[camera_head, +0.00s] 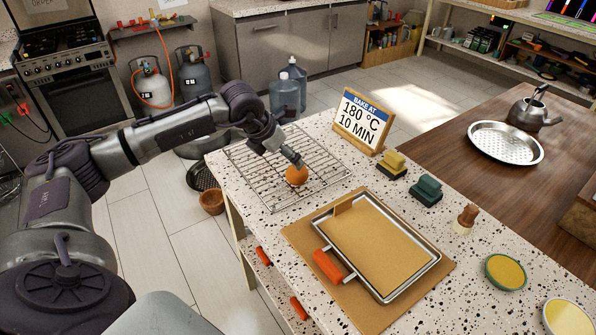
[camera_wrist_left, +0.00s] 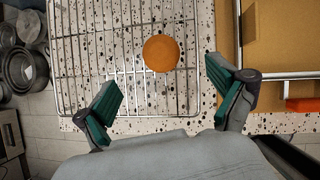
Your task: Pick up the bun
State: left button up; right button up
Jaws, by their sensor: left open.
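The bun (camera_head: 296,174) is a small round orange-brown thing on a wire cooling rack (camera_head: 262,190), near the rack's right side on the speckled worktop. It also shows whole in the left wrist view (camera_wrist_left: 161,53). My left gripper (camera_head: 291,156) is at the bun in the head view, just above or behind it. In the left wrist view my left gripper (camera_wrist_left: 160,95) is open, with one green-padded finger on each side and the bun beyond the fingertips, between their lines. No contact with the bun shows. My right gripper is not in view.
A metal tray (camera_head: 432,263) with a red handle grip (camera_head: 328,267) lies on a brown board right of the rack. A "BAKE AT 180 °C 10 MIN" sign (camera_head: 360,122) stands behind. Yellow (camera_head: 392,165) and green (camera_head: 427,190) blocks sit near it.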

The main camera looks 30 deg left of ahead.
aim_at(297, 171)
pick_arm(q)
jog(key=x, duration=0.4)
jog(key=shift+w+p, duration=0.15)
jog(key=shift+p, duration=0.15)
jog(key=shift+w+f+p, duration=0.15)
jog(key=shift+f+p, duration=0.15)
jog(key=shift+f, duration=0.05)
jog(key=p+x, duration=0.1)
jog(key=x, duration=0.3)
jog(key=shift+w+f+p, duration=0.1)
jog(key=shift+f+p, duration=0.25)
jog(key=c, duration=1.2)
jog(key=shift+r, duration=0.1)
